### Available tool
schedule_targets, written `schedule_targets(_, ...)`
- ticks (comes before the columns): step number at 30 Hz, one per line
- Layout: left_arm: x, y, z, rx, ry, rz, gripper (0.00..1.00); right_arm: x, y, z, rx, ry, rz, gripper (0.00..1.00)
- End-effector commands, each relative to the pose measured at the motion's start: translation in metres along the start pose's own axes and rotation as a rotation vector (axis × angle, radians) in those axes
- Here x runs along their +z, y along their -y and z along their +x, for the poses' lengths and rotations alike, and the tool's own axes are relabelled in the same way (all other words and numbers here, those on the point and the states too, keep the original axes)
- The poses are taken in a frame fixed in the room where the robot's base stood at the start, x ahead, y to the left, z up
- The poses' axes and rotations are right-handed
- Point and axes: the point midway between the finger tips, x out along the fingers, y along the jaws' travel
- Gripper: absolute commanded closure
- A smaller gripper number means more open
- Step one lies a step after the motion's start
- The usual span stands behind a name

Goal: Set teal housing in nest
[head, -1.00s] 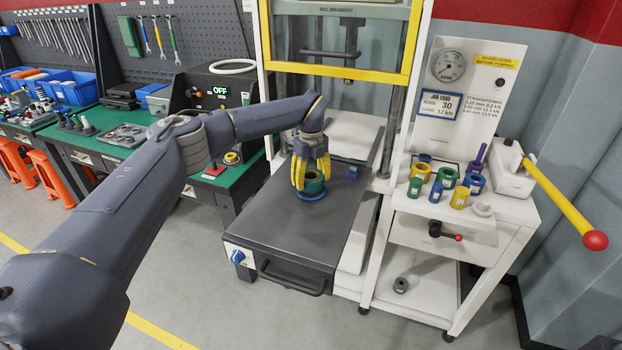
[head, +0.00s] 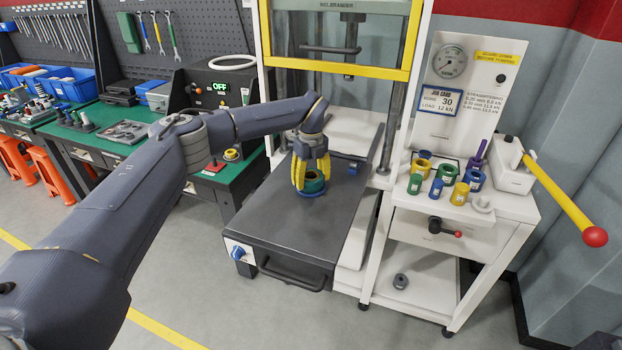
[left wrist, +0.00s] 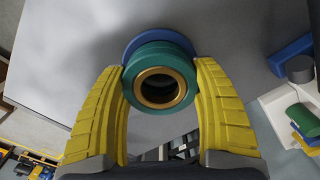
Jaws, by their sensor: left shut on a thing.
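The teal housing (head: 313,184) is a ring-shaped part with a brass-coloured lined bore, seen clearly in the left wrist view (left wrist: 160,62). My left gripper (head: 311,180) has its yellow fingers shut on the housing from both sides; they also show in the left wrist view (left wrist: 161,90). Just beneath the housing is the blue nest ring (head: 312,194) on the dark sliding plate. In the left wrist view the nest (left wrist: 158,36) shows past the housing's far edge. I cannot tell whether the housing touches the nest. My right gripper is not in view.
The dark plate (head: 290,230) has free room around the nest. A small blue block (head: 353,169) lies on its right part. The press frame with a yellow guard bar (head: 335,69) stands behind. Several coloured rings and cylinders (head: 445,180) stand on the white cart, with a yellow lever (head: 565,206) beside them.

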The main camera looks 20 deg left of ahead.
Motion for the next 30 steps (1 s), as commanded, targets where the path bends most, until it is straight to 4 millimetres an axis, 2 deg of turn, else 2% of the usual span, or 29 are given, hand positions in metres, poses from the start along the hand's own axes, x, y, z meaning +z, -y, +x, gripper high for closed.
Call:
schedule_targets(17, -0.0001, 0.0002, 0.0051, -0.001, -0.001, -0.001, 0.74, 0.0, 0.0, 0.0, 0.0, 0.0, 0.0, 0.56)
schedule_targets(18, -0.0001, 0.0003, 0.0051, -0.001, -0.001, -0.001, 0.32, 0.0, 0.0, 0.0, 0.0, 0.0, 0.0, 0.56)
schedule_targets(20, -0.0001, 0.0003, 0.005, -0.001, 0.0, 0.0, 0.26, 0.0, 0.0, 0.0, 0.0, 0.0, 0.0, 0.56)
schedule_targets(30, -0.0001, 0.0001, 0.0055, 0.0, -0.001, 0.0, 0.26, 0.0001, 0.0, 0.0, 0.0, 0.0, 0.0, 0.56)
